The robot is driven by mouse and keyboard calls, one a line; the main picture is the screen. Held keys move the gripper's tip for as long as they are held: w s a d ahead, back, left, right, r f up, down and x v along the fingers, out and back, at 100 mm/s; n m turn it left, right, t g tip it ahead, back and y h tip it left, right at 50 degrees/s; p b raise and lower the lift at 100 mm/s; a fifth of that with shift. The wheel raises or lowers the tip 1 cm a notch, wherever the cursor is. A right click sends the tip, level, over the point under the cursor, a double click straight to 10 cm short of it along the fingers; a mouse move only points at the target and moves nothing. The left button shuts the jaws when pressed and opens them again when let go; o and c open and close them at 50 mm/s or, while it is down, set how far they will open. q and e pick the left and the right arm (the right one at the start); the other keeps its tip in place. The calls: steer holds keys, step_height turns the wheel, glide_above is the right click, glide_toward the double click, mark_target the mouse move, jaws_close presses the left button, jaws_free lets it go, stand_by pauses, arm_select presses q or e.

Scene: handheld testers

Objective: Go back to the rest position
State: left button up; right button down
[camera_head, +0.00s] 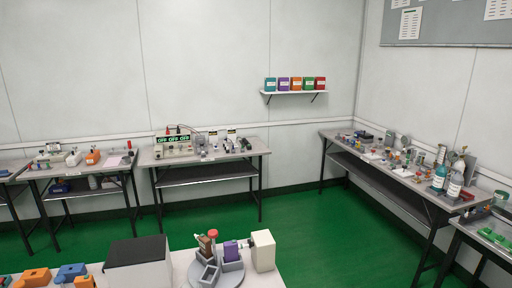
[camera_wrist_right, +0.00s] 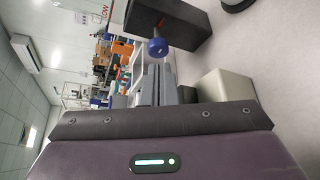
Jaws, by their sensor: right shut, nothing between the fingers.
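My right gripper (camera_wrist_right: 155,85) shows in the right wrist view, its grey fingers together with nothing between them. Ahead of the fingertips is a round blue knob (camera_wrist_right: 158,46) beside a dark box (camera_wrist_right: 185,30); whether they touch cannot be told. A pale block (camera_wrist_right: 228,88) lies to the right of the fingers. Neither gripper shows in the head view.
On the near table, a dark-topped box (camera_head: 138,252) stands left of the holder and a cream block (camera_head: 263,250) right of it. Several orange and blue parts (camera_head: 72,272) lie at the left. Benches with instruments line the walls; the green floor (camera_head: 290,215) between is clear.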

steer(key=shift+s+d, duration=0.1)
steer(key=shift+s, duration=0.15)
